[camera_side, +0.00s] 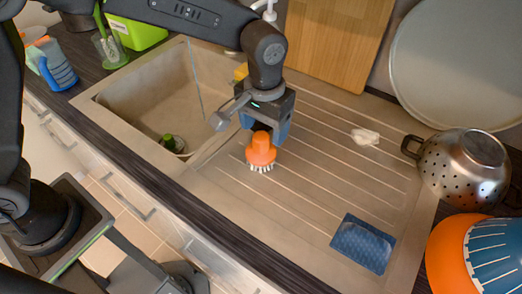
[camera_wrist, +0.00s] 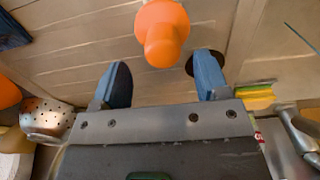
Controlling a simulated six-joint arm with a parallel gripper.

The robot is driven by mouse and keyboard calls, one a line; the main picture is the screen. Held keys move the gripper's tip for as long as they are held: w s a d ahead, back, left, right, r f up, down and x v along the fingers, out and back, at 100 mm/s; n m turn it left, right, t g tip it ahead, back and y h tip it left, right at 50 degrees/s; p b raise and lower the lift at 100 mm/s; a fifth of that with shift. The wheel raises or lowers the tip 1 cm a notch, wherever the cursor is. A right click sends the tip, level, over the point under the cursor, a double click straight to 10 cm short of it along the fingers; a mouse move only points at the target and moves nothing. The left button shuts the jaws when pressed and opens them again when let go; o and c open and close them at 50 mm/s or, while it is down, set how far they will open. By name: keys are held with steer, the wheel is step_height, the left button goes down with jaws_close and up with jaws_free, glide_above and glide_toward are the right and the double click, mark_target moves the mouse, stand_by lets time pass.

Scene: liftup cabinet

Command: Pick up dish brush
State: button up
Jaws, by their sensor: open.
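The dish brush (camera_side: 261,153) is orange with white bristles. It stands upright, bristles down, on the ribbed drainboard (camera_side: 320,175). My gripper (camera_side: 266,127) is just above it in the side view, pointing down with its blue fingers apart. In the wrist view my open gripper (camera_wrist: 163,72) has one finger on each side, and the brush's round orange knob (camera_wrist: 162,30) lies just beyond the fingertips, roughly centred across the gap. Nothing is held. Whether a finger touches the knob cannot be told.
The sink basin (camera_side: 135,92) lies to the left, with a green item (camera_side: 172,143) in it. A yellow sponge (camera_side: 241,72) is behind my gripper. A blue cloth (camera_side: 362,243), white scrap (camera_side: 365,137), colander (camera_side: 470,165) and orange bowl (camera_side: 452,250) are to the right. A wooden board (camera_side: 333,40) leans behind.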

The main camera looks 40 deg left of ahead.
mark_target(261, 135)
steer(key=f, duration=0.4)
steer(key=shift+s+a+f, duration=0.2)
steer(key=shift+s+f, duration=0.05)
steer(key=c, duration=1)
